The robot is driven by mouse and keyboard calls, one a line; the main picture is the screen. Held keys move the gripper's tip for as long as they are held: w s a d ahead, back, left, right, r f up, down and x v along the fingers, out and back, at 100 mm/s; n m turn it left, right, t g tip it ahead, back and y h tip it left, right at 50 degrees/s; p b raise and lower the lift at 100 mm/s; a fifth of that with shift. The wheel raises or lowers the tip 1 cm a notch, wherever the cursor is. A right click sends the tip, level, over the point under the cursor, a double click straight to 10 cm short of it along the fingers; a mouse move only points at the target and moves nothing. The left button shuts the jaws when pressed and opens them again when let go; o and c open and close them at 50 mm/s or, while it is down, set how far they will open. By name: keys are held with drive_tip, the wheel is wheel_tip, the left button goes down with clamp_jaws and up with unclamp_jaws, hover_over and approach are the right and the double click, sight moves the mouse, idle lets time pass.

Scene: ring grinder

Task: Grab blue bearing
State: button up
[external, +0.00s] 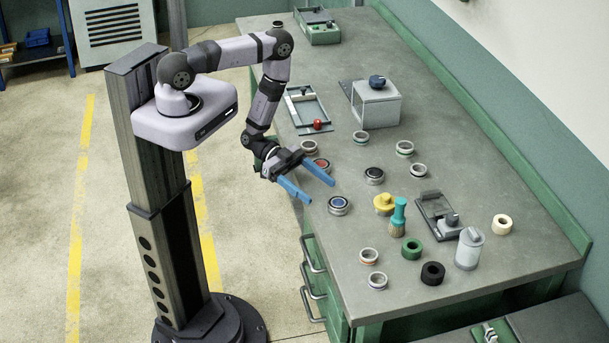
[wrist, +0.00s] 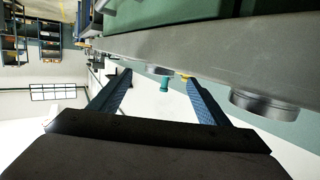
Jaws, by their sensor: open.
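The blue bearing (external: 338,205), a silver ring with a blue centre, lies on the grey workbench near its left edge in the external view. My gripper (external: 321,192) is open and empty, its two blue fingers parted beside the bearing and apparently higher than it. In the wrist view my open gripper (wrist: 157,82) has nothing between the fingers. A metal ring (wrist: 265,103) shows at the right of the wrist view, outside the fingers; its colour cannot be told there.
A red-centred bearing (external: 321,165) and a dark-centred bearing (external: 374,176) lie nearby. A yellow part (external: 383,204) and a teal-handled brush (external: 398,218) stand to the right. Several rings lie around the bench.

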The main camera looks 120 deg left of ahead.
sight(330, 198)
drive_tip(key=shift+b+x, duration=0.45)
drive_tip(key=shift+x, duration=2.75)
drive_tip(key=shift+r, duration=0.1)
drive_tip(key=c, duration=1.3)
